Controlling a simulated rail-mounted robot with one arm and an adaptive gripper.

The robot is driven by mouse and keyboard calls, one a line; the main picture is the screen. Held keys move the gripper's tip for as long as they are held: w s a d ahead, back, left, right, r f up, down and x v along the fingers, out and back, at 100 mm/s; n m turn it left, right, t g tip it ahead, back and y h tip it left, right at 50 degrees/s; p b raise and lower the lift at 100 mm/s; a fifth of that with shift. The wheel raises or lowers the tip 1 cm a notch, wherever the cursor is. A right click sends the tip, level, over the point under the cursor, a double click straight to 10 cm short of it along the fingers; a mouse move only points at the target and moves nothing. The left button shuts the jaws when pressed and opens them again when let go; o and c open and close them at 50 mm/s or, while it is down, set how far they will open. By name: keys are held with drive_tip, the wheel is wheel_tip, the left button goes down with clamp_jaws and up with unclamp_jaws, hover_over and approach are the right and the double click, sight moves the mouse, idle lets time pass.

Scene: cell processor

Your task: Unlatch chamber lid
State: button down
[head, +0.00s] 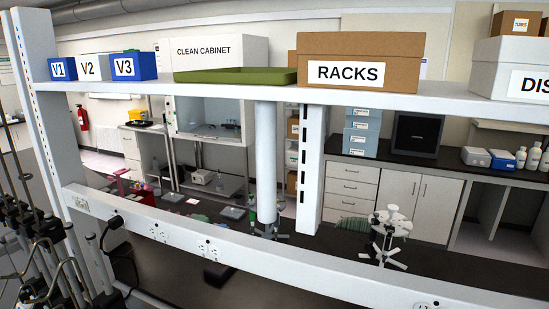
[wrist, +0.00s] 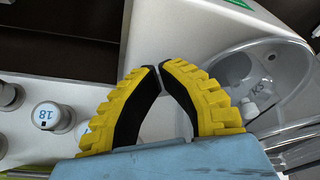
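My gripper (wrist: 158,68) shows in the wrist view with yellow ribbed fingers and black inner pads. Its fingertips meet, with nothing seen between them. A round, clear chamber lid (wrist: 292,82) lies to the right of the fingers, set in a pale machine housing (wrist: 190,27). A small whitish fitting (wrist: 249,109) shows at the lid's left side, close to the right finger. I cannot tell whether it is the latch. The lower part of the lid is partly hidden by the gripper's blue-grey body. The head view shows neither the gripper nor the chamber clearly.
In the head view, a shelf carries a RACKS box (head: 359,62), a green tray (head: 235,76) and blue and white bins; a rail with sockets (head: 180,233) crosses below.

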drive_tip(key=shift+d+p, duration=0.4)
drive_tip(key=shift+p, duration=0.9)
drive_tip(key=shift+w+d+p, duration=0.1)
drive_tip(key=shift+d+p, duration=0.25)
drive_tip(key=shift+p, duration=0.4)
drive_tip(key=shift+r+p, duration=0.1)
drive_tip(key=shift+p, duration=0.45)
drive_tip(key=shift+s+d+p, duration=0.15)
drive_tip(key=shift+s+p, duration=0.15)
drive_tip(key=shift+s, duration=0.05)
wheel_tip(320, 180, up, 6)
drive_tip(key=p, duration=0.6)
drive_tip(key=c, duration=1.8)
unclamp_jaws()
drive_tip(key=shift+w, duration=0.1)
clamp_jaws()
